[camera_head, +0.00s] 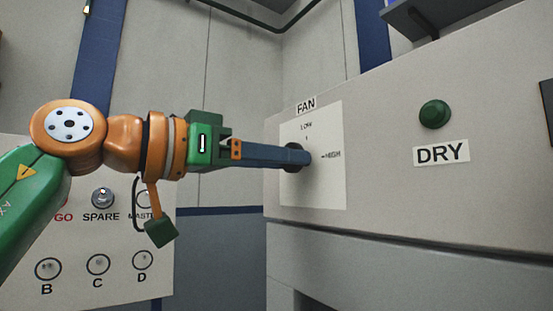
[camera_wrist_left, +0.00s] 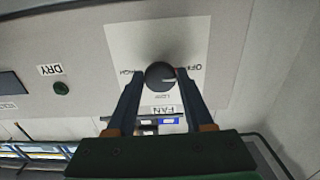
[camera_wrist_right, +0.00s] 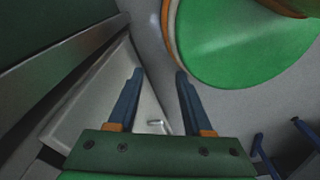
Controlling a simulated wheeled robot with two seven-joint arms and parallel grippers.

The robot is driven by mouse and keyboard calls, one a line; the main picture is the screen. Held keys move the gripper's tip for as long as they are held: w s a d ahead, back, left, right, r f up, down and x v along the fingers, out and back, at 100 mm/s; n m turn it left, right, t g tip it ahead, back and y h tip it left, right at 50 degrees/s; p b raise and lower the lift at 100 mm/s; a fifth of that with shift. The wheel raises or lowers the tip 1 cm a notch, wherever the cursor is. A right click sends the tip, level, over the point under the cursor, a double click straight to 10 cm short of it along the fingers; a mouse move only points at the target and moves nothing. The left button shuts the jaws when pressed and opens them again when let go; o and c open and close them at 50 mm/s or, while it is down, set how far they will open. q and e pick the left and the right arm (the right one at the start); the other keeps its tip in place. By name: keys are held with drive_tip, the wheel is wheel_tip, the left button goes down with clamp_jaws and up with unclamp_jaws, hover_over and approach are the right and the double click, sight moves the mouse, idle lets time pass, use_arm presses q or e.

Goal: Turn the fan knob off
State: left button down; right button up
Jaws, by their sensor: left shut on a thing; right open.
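The fan knob (camera_wrist_left: 160,76) is a dark round knob on a white label plate (camera_head: 325,187) marked FAN. The left wrist view shows the plate upside down, with OFF at right, LOW below and HIGH at left. A pale mark on the knob points roughly right, towards the OFF side; its exact setting is hard to read. My left gripper (camera_head: 300,156) reaches the knob from the left. Its blue fingers (camera_wrist_left: 158,88) are shut on the knob, one on each side. In the head view the fingers hide most of the knob. My right gripper (camera_wrist_right: 159,72) is open and empty, away from the panel.
A green button (camera_head: 435,114) sits above a DRY label (camera_head: 441,152) to the right on the same grey panel. A second panel (camera_head: 120,235) with SPARE and lettered controls stands at left behind my left arm. A green rounded surface (camera_wrist_right: 245,45) is close to my right gripper.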

use_arm(q)
drive_tip(key=shift+c, duration=1.6)
unclamp_jaws()
drive_tip(key=b+v, duration=0.2)
drive_tip(key=v, duration=0.5)
